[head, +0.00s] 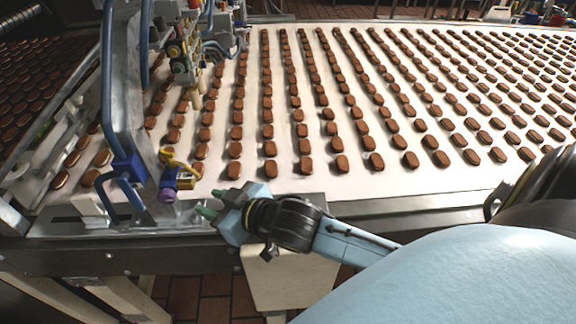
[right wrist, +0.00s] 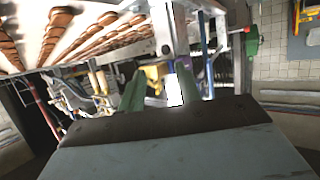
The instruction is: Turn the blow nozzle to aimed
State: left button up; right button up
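A small fitting with a purple end (head: 167,193), a yellow hose and a brass-coloured block hangs at the near edge of the belt; it looks like the blow nozzle. Its exact aim is hard to tell. My right gripper (head: 211,202) is just right of it, with its green fingertips pointing left toward it and apart from it. In the right wrist view the two green fingers (right wrist: 162,88) are spread, with a yellow part (right wrist: 152,73) showing between and beyond them. Nothing is clearly held. My left gripper is not in view.
A white conveyor belt (head: 330,178) carries rows of brown biscuits. A metal frame with a blue pipe and blue clamp (head: 128,167) stands left of the fitting. More hoses and valves (head: 180,58) hang above the belt. The belt's metal edge runs under my right gripper.

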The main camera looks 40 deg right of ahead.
jog(key=s+d+f+m+g+h, duration=0.1)
jog(key=s+d+f+g+h, duration=0.1)
jog(key=s, duration=0.4)
jog(key=s+d+f+m+g+h, duration=0.1)
jog(key=s+d+f+g+h, duration=0.1)
jog(key=s+d+f+g, duration=0.2)
jog(key=shift+s+d+f+g, duration=0.3)
jog(key=shift+s+d+f, duration=0.05)
jog(key=shift+s+f, duration=1.25)
jog(key=shift+s+r, duration=0.1)
